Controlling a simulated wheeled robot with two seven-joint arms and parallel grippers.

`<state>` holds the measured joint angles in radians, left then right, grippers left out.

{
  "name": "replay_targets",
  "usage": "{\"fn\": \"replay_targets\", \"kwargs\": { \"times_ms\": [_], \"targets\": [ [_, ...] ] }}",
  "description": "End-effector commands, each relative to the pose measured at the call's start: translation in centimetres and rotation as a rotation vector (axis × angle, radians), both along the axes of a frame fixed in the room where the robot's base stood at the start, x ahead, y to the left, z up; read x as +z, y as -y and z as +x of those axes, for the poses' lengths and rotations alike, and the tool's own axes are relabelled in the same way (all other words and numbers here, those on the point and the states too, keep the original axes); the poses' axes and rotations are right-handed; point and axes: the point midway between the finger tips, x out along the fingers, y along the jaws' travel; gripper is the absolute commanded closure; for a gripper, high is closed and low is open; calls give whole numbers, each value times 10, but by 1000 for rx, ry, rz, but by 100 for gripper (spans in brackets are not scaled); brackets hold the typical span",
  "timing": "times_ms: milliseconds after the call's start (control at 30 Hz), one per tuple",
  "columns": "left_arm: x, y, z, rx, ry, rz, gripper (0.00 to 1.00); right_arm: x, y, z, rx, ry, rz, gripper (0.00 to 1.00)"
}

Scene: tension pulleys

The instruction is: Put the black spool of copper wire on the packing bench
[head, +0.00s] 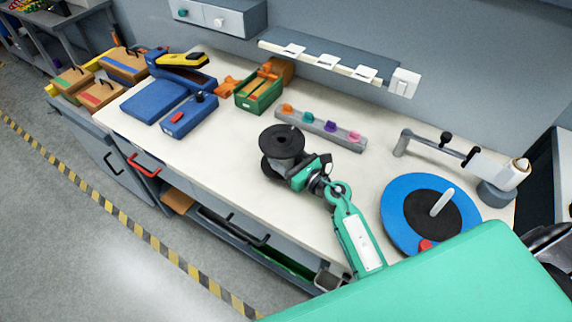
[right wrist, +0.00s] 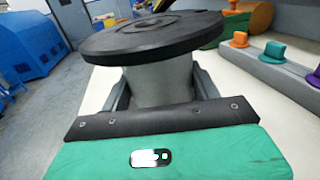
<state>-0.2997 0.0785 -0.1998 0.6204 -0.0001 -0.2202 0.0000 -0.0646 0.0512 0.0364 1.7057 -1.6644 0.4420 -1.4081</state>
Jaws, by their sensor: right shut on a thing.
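A black spool (head: 284,140) with wide round flanges is over the middle of the pale packing bench (head: 232,165) in the head view. My right gripper (head: 298,170) is shut on its core, between the two flanges. In the right wrist view the spool (right wrist: 150,35) fills the upper middle, its flange across the top of a grey core, with a finger on each side. The fingertips are hidden behind the core. I cannot tell whether the lower flange touches the bench. My left gripper does not show.
A grey strip with coloured pegs (head: 320,128) lies behind the spool. A green box (head: 260,95) and blue cases (head: 157,100) stand to the left. A blue disc (head: 400,205) with a post and a jointed arm (head: 440,147) are on the right. Bare bench lies left of the spool.

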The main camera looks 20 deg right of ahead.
Motion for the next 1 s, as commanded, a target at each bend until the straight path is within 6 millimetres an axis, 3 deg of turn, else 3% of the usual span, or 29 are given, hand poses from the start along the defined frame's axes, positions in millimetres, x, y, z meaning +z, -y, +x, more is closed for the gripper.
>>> {"fn": "replay_targets", "kwargs": {
  "times_ms": [200, 633, 667, 700, 767, 1000],
  "targets": [
    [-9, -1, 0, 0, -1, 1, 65, -26, -1, 1, 0, 1, 3, 83],
    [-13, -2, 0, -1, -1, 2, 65, -31, 0, 0, 1, 2, 1, 83],
    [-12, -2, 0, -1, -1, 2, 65, -32, 0, 0, 1, -1, 1, 34],
    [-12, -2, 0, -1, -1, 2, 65, -31, 0, 0, 1, -1, 1, 26],
    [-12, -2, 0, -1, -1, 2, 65, -31, 0, 0, 1, -1, 1, 16],
    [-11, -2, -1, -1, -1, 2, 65, -31, 0, 0, 1, -1, 1, 16]
  ]
}}
